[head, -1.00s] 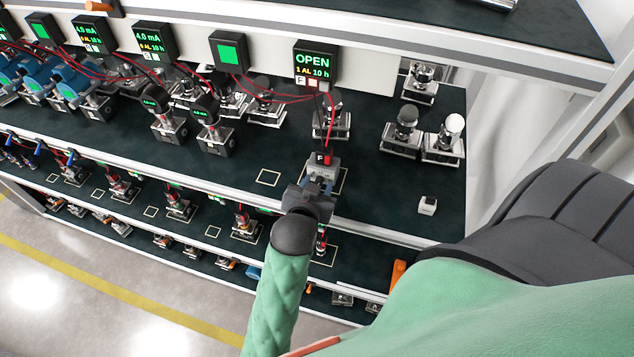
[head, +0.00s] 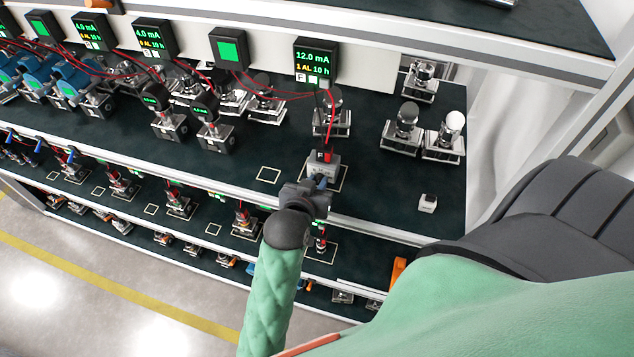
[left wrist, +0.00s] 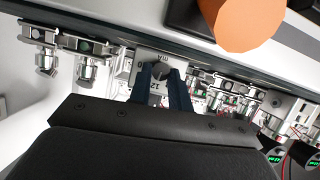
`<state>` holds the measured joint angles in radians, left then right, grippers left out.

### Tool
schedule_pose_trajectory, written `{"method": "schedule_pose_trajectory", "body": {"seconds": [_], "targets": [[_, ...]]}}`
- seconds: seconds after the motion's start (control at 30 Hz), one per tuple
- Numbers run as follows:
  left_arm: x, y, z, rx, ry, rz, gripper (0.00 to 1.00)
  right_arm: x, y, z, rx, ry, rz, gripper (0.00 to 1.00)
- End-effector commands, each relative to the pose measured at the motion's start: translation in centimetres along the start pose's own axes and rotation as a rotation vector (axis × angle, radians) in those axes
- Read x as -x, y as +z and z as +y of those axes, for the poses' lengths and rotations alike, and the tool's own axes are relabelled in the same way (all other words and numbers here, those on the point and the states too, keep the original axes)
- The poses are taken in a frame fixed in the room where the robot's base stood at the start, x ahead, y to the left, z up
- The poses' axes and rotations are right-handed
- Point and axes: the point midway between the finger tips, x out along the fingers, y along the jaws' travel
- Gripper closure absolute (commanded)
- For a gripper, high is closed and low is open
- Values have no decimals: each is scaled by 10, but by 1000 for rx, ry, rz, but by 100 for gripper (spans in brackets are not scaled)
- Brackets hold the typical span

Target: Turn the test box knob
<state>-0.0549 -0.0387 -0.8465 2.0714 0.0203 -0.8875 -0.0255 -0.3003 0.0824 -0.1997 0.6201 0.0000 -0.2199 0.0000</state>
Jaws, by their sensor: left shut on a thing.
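The test box (head: 323,161) is a small grey box on the upper shelf, inside a pale outlined square, with red and dark plugs on top. In the left wrist view its pale front face (left wrist: 145,60) carries "mA" and "12" marks and a dark round knob (left wrist: 160,71). My left gripper (head: 318,182) is at the box's front. In the left wrist view its two dark fingers (left wrist: 160,78) are shut on the knob, hiding its sides. The display (head: 315,65) above reads "12.0 mA", "1 AL 10 h". My right gripper is not in view.
Transmitters stand behind (head: 332,115) and to the right (head: 404,130) of the box. A small pale block (head: 428,203) sits to the right. A red wire rises from the box. A lower shelf edge runs below.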

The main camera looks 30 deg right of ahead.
Motion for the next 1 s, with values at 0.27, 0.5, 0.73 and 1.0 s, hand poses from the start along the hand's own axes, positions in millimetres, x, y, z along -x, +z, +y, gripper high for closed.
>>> {"method": "schedule_pose_trajectory", "body": {"seconds": [0.27,0.5,0.73,1.0], "targets": [[0,0,-4,193,79,0,100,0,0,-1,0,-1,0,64],[0,1,-5,324,133,0,100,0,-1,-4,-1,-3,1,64],[0,1,-6,391,161,0,100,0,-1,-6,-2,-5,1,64],[0,1,-6,409,169,0,100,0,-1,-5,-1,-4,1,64]]}}
